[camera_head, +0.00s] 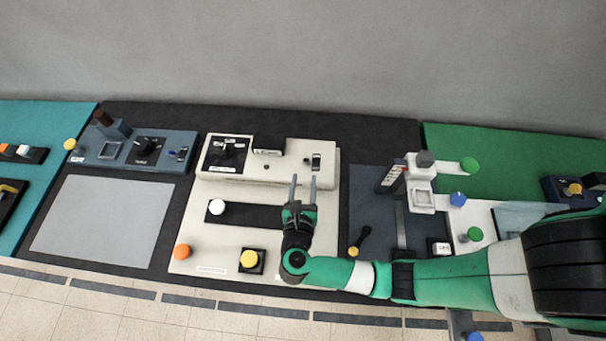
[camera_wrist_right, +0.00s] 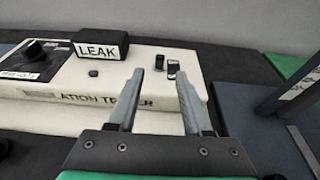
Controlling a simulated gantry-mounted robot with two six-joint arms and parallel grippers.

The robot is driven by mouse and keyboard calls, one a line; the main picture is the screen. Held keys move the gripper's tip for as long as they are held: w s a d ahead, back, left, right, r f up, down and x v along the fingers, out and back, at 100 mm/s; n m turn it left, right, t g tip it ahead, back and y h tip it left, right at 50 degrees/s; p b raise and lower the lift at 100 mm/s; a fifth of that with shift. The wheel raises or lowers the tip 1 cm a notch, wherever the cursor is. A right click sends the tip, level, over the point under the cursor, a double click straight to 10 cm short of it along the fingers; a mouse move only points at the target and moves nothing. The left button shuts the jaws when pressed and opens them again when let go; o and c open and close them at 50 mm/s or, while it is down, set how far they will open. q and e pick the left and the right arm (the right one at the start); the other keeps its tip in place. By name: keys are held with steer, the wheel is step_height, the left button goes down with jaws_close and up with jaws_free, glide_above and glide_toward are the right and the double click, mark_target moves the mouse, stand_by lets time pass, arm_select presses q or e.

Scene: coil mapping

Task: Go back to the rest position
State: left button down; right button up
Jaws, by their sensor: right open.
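My right gripper (camera_head: 304,188) is open and empty, with its two grey fingers parallel and apart. In the head view it is above the cream insulation tester (camera_head: 310,215), and its green and white arm comes in from the right. In the right wrist view the fingers (camera_wrist_right: 160,98) point toward the tester's raised back part (camera_wrist_right: 50,88), with nothing between them. The left gripper does not show in the head view.
The tester carries a LEAK box (camera_wrist_right: 99,44), a white knob (camera_head: 217,207), an orange button (camera_head: 182,251) and a yellow button (camera_head: 249,259). To its right stands a grey-white column device (camera_head: 421,185). A bare grey plate (camera_head: 103,222) lies left. A green mat (camera_head: 520,165) lies right.

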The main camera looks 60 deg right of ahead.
steer(key=v, duration=0.2)
steer(key=shift+s+a+r, duration=0.1)
steer(key=shift+s+a, duration=0.1)
steer(key=shift+a, duration=0.15)
